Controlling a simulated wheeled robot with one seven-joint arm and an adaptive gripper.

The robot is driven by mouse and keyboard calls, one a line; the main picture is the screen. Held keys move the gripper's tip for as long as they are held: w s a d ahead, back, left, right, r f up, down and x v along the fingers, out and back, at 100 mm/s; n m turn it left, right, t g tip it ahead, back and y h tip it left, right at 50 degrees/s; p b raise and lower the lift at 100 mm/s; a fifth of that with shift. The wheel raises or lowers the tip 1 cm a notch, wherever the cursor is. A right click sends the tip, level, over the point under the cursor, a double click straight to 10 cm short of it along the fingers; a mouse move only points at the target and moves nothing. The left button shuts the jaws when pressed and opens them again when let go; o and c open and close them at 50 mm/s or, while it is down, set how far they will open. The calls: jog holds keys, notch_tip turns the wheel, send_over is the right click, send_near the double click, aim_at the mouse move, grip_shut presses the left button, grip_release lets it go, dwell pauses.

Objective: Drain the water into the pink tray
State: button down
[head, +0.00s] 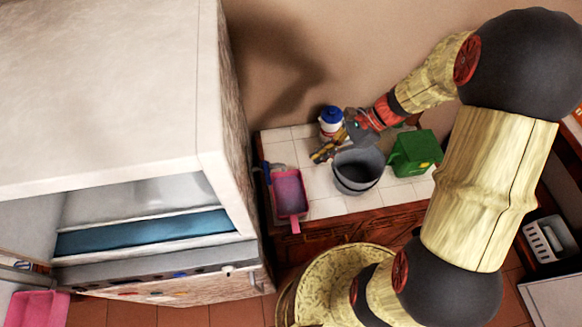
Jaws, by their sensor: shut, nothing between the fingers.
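A pink tray (290,194) with a handle lies at the left end of the white tiled counter, by the tall white cabinet. A dark grey pot or bowl (358,185) stands on the counter to its right. I cannot make out water in either. My gripper (319,156) is shut and empty, just left of the grey pot's rim and right of the pink tray. Whether it touches the rim is not clear. My wrist covers part of the counter behind the pot.
A white jar with a blue lid (331,119) stands behind my gripper. A green container (414,153) stands right of the pot. The tall white cabinet (228,130) borders the counter's left end. Another pink item (38,308) is at the lower left. Some tiles in front are bare.

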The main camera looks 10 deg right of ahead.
aim_at(267, 173)
jog(key=a+r+p+x, duration=0.2)
jog(key=x, duration=1)
jog(key=shift+a+f, duration=0.2)
jog(key=shift+f, duration=0.05)
jog(key=shift+a, duration=0.15)
jog(key=shift+s+a, duration=0.2)
jog(key=shift+a, duration=0.25)
jog(key=shift+w+d, duration=0.1)
